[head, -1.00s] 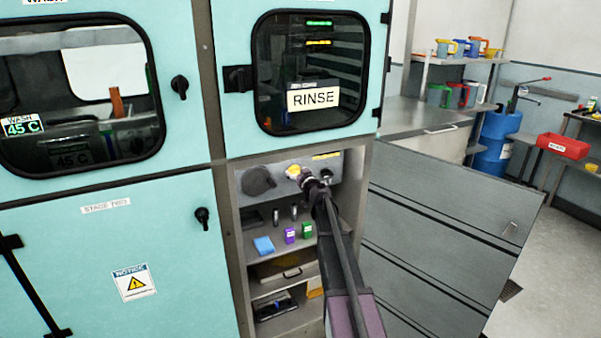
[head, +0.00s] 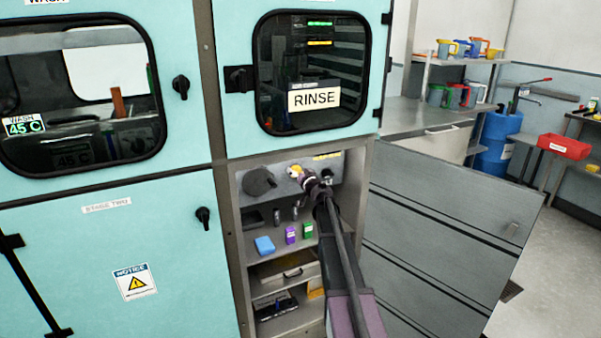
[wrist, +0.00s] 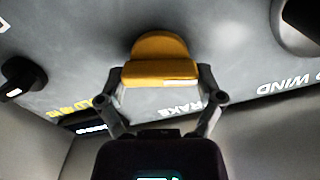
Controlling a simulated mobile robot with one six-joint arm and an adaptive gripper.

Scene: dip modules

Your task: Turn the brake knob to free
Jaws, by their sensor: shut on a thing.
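The brake knob (wrist: 162,70) is yellow-orange with a flat grip bar and a pale mark on the bar's near face. It sits on a grey panel, with part of the word BRAKE printed beside it, upside down in the wrist view. My gripper (wrist: 160,86) has its two fingers on either side of the bar and is shut on it. In the head view the yellow knob (head: 295,172) shows on the panel inside the open lower compartment, partly hidden by my gripper (head: 304,177).
A dark round part (head: 259,182) is left of the knob, and a small black knob (head: 327,173) is to its right. A shelf below holds a blue block (head: 264,245), a purple box (head: 290,234) and a green box (head: 308,230). The open grey door (head: 450,235) stands at right.

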